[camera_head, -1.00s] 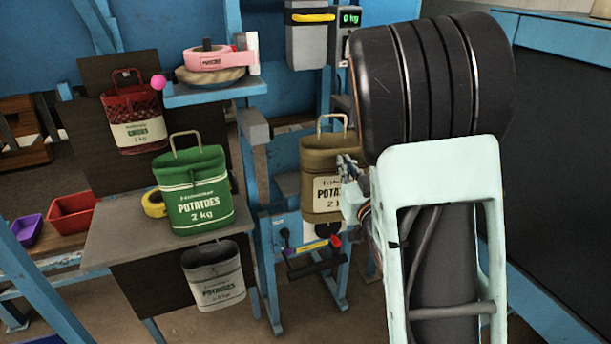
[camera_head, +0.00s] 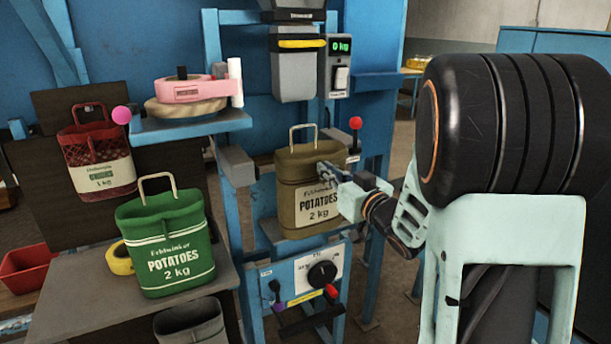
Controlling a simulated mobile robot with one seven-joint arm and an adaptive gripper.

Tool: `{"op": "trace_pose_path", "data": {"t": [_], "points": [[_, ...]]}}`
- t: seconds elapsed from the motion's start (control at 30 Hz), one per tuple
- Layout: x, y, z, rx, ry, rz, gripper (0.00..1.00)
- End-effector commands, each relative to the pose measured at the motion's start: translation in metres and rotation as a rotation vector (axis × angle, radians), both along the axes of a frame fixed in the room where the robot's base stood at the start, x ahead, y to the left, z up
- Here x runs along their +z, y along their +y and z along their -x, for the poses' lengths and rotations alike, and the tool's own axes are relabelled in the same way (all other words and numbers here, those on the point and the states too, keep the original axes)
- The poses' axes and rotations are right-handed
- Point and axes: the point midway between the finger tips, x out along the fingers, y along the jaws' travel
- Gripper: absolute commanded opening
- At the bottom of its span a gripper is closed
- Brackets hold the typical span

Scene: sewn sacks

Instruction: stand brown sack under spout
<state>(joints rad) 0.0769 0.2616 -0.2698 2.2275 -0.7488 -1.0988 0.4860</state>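The brown sack (camera_head: 297,168), marked POTATOES 2 kg with a pale wire handle, stands upright at the blue weighing stand. It is below and slightly right of the grey spout (camera_head: 296,80), which has a yellow bar; clear space shows between them. My gripper (camera_head: 328,176) is at the sack's right side, its fingers overlapping the upper right of the front. The fingers are small and partly merged with the sack, so I cannot tell whether they grip it. The sack's underside contact with the blue ledge (camera_head: 268,228) is hard to make out.
A green sack (camera_head: 160,228) stands on the grey table (camera_head: 75,300), by a yellow tape roll (camera_head: 119,258). A red sack (camera_head: 95,145) hangs behind. A display (camera_head: 342,47) reads 0 kg. A control panel (camera_head: 300,277) sits below the brown sack.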

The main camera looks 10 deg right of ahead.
Motion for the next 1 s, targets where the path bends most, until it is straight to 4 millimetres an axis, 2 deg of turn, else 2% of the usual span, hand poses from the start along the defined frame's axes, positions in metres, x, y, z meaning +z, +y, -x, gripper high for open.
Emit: {"op": "trace_pose_path", "data": {"t": [0.03,0.2,0.33,0.6,0.8,1.0], "points": [[-0.001,0.006,-0.014,0.003,0.001,0.000,0.00],[0.000,0.020,-0.056,0.003,0.000,0.000,0.00],[0.000,0.026,-0.077,0.002,0.000,0.000,0.00],[0.000,0.032,-0.096,0.000,-0.001,0.000,0.00],[-0.033,0.032,-0.096,0.000,0.003,0.000,0.00],[-0.035,0.031,-0.095,-0.001,-0.001,0.001,0.00]]}}
